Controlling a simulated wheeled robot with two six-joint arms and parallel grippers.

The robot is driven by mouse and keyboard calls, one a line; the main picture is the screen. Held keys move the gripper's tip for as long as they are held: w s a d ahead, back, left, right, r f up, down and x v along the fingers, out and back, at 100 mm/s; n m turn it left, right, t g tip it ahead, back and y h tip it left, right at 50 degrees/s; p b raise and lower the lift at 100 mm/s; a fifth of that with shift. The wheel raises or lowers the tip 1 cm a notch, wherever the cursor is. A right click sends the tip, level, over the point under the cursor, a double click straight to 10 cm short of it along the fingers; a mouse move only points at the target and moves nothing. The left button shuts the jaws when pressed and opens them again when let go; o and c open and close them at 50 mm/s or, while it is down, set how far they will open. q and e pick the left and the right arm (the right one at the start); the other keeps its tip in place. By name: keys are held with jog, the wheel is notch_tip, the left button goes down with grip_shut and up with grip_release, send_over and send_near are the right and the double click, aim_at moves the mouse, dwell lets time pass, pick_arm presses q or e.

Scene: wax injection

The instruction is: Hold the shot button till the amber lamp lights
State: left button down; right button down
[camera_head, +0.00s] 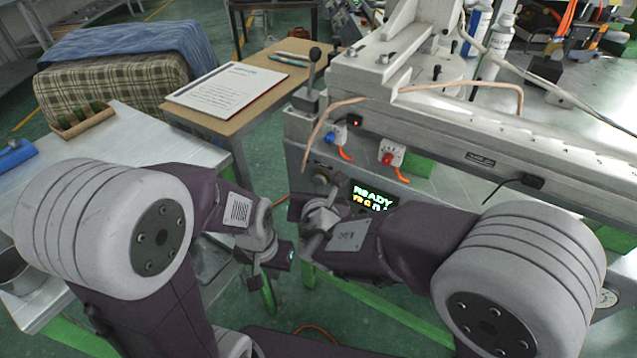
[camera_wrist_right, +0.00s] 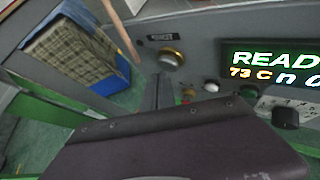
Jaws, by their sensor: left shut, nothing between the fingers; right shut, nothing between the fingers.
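The press front panel (camera_wrist_right: 215,30) carries a round, brass-ringed button (camera_wrist_right: 171,58) under a small label, likely the shot button. It also shows in the head view (camera_head: 323,176). My right gripper (camera_wrist_right: 161,82) is shut and empty just below the button, seemingly apart from it. A small amber-looking lamp (camera_wrist_right: 188,92) sits right of the fingers, partly hidden; I cannot tell if it is lit. A whitish lamp (camera_wrist_right: 211,86) and a dark green one (camera_wrist_right: 249,92) sit beside it. The display (camera_wrist_right: 272,66) reads READY and 73 C. My left gripper (camera_head: 255,282) is shut and empty, low, away from the panel.
A blue-handled valve (camera_head: 333,137) and a red one (camera_head: 389,158) stick out above the panel. A black knob (camera_wrist_right: 286,117) is below the display. A wooden table with a paper (camera_head: 228,85) and a metal bench (camera_head: 100,140) stand left.

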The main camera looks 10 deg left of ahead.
jog(key=shift+w+d, duration=0.15)
jog(key=shift+w, duration=0.3)
dwell(2.0)
jog(key=shift+s, duration=0.1)
dwell(1.2)
jog(key=shift+s+a, duration=0.3)
jog(key=shift+s, duration=0.45)
